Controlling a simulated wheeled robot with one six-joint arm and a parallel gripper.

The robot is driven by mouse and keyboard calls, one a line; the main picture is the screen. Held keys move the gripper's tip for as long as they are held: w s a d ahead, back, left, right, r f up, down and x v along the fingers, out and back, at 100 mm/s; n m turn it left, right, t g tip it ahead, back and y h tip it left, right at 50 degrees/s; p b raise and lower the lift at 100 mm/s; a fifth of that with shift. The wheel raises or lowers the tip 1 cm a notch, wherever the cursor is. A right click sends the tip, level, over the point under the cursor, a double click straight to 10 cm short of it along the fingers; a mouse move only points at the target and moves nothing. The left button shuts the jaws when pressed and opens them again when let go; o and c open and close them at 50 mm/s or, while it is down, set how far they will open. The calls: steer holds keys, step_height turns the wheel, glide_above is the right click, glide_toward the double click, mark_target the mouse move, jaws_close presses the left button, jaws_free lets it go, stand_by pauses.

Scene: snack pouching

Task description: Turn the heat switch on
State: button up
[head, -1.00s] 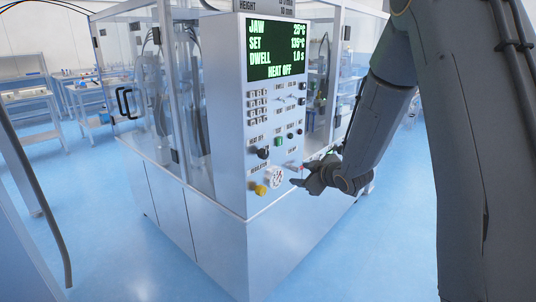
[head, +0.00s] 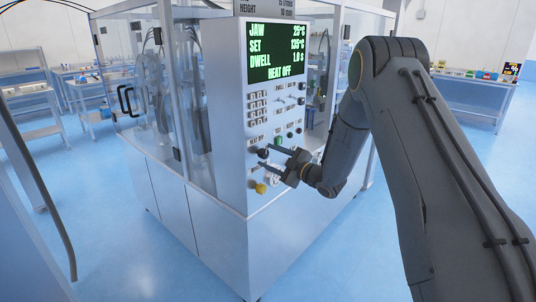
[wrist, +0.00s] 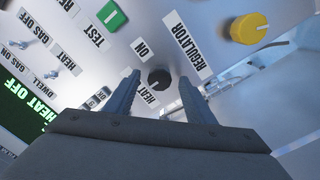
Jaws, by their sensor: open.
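The heat switch is a black rotary knob (wrist: 159,79) on the machine's control panel, with labels reading HEAT and ON beside it. It also shows in the head view (head: 263,153). My gripper (wrist: 161,82) is open, with one finger on each side of the knob in the wrist view. In the head view my gripper (head: 271,159) is close to the panel at the knob. I cannot tell whether the fingers touch it. The display (head: 275,52) reads HEAT OFF, with JAW 25°C and SET 135°C.
A yellow knob (wrist: 249,28) labelled REGULATOR and a green button (wrist: 111,15) by the TEST label sit near the heat switch. Small toggle switches (wrist: 63,58) are also on the panel. Clear guard panels (head: 122,75) enclose the machine at left. The blue floor around is clear.

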steer(key=shift+w+a, duration=0.4)
steer(key=shift+w, duration=0.05)
steer(key=c, duration=1.1)
